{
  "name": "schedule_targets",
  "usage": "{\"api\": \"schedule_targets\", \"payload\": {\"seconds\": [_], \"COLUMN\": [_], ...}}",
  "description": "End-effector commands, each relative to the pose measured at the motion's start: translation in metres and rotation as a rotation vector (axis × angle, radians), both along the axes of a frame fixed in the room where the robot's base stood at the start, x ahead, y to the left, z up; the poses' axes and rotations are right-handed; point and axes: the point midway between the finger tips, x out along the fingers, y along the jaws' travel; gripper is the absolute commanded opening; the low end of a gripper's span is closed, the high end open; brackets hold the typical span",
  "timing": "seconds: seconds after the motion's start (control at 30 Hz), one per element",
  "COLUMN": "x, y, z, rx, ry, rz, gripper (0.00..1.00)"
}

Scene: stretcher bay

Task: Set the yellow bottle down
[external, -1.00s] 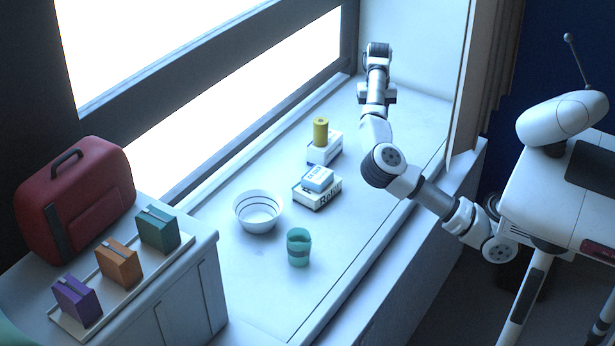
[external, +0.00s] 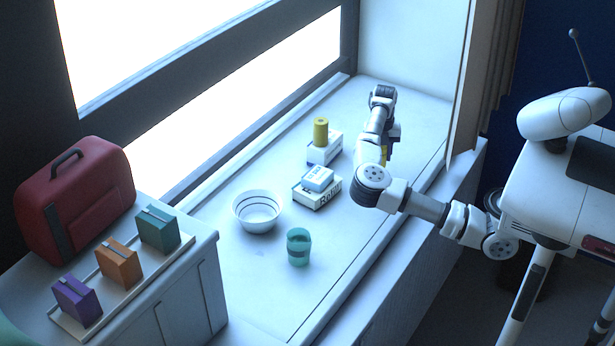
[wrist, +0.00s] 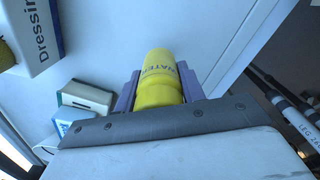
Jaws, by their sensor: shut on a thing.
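The yellow bottle (wrist: 158,82), with dark lettering on its side, sits between the purple-grey fingers of my gripper (wrist: 160,88) in the wrist view. The gripper is shut on it. In the external view only a thin yellow part of the bottle (external: 385,153) shows beside my arm, over the right part of the white counter (external: 412,122). My arm hides most of the gripper there. The bottle's lower end is hidden, and I cannot tell whether it touches the counter.
A second yellow cylinder (external: 320,131) stands on a white box (external: 325,153). Stacked boxes (external: 317,196), a white bowl (external: 258,212) and a teal cup (external: 299,247) stand nearer the front. The counter around the arm's far end looks clear.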

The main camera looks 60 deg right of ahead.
Motion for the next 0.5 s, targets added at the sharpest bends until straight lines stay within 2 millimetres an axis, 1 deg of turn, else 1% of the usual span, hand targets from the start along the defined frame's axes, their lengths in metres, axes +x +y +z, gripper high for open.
{"api": "schedule_targets", "payload": {"seconds": [0.17, 0.3, 0.37, 0.5], "x": [0.0, -0.001, 0.0, 0.0], "y": [0.0, 0.0, 0.0, 0.0], "z": [-0.013, -0.035, -0.041, -0.045], "rx": [0.0, 0.0, 0.0, -0.001], "ry": [0.002, 0.004, 0.002, -0.001], "rz": [0.0, 0.0, 0.0, 0.0], "gripper": [0.12, 0.12, 0.12, 0.12]}}
